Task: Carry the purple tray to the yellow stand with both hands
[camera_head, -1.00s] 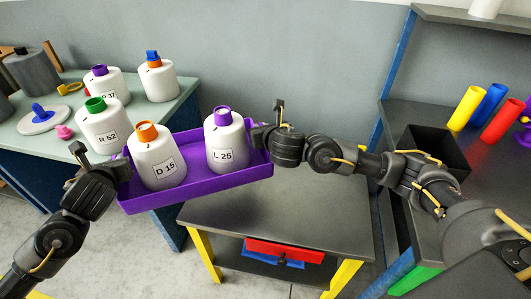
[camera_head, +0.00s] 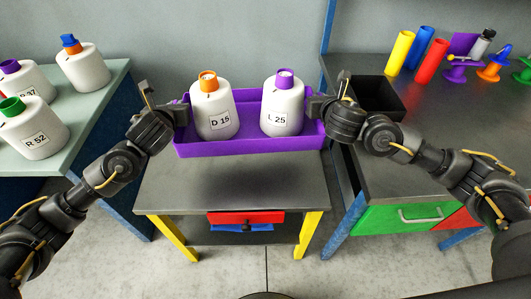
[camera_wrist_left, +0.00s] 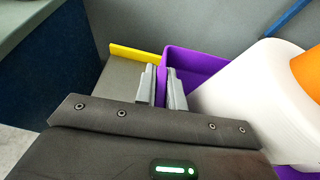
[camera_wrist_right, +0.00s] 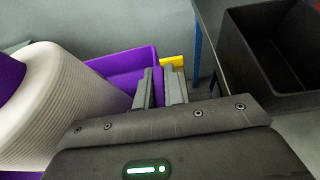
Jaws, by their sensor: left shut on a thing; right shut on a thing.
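The purple tray (camera_head: 250,146) is held level between my two grippers, in front of me in the head view. It carries a white bobbin with an orange top labelled D 15 (camera_head: 215,112) and a white bobbin with a purple top labelled L 25 (camera_head: 283,108), both upright. My left gripper (camera_head: 180,112) is shut on the tray's left wall, and my right gripper (camera_head: 315,106) on its right wall. The wrist views show the fingers (camera_wrist_left: 161,88) (camera_wrist_right: 160,88) gripping the walls. The stand (camera_head: 235,192), with a grey top and yellow legs, is below the tray; its shadow falls on the top.
A pale green table (camera_head: 100,110) with several bobbins stands at the left. At the right is a dark workbench (camera_head: 440,120) with a black bin (camera_head: 380,95) near the tray, coloured tubes (camera_head: 430,60) and a green drawer (camera_head: 390,219). The stand's front top is clear.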

